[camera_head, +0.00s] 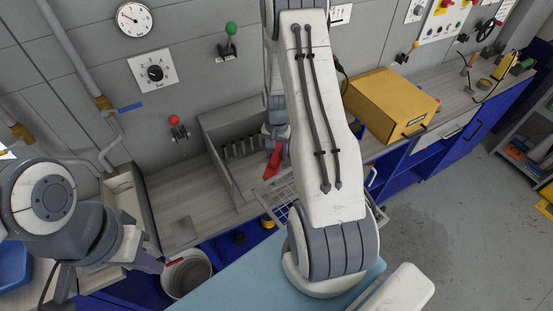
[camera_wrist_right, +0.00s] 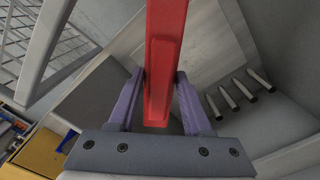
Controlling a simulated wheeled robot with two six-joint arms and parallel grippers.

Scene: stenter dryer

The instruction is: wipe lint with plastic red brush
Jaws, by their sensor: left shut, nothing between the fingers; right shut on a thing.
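The red plastic brush (camera_wrist_right: 163,62) is held between the purple-grey fingers of my right gripper (camera_wrist_right: 160,104), which is shut on it. In the head view the brush (camera_head: 273,163) shows beside my right arm, over the front of a grey open compartment (camera_head: 215,135). My right gripper is mostly hidden behind the arm there. A wire mesh screen (camera_wrist_right: 28,40) lies at the left of the wrist view, and part of it shows below the brush in the head view (camera_head: 284,193). I cannot make out any lint. My left gripper (camera_head: 150,263) is shut and empty at the lower left, near a round bin.
Several short pegs (camera_wrist_right: 240,91) stick out in the grey compartment. A yellow box (camera_head: 385,100) sits on the counter to the right. The round bin (camera_head: 187,274) stands at the lower left. A red-knobbed lever (camera_head: 176,128) and a green-knobbed lever (camera_head: 230,40) are on the wall.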

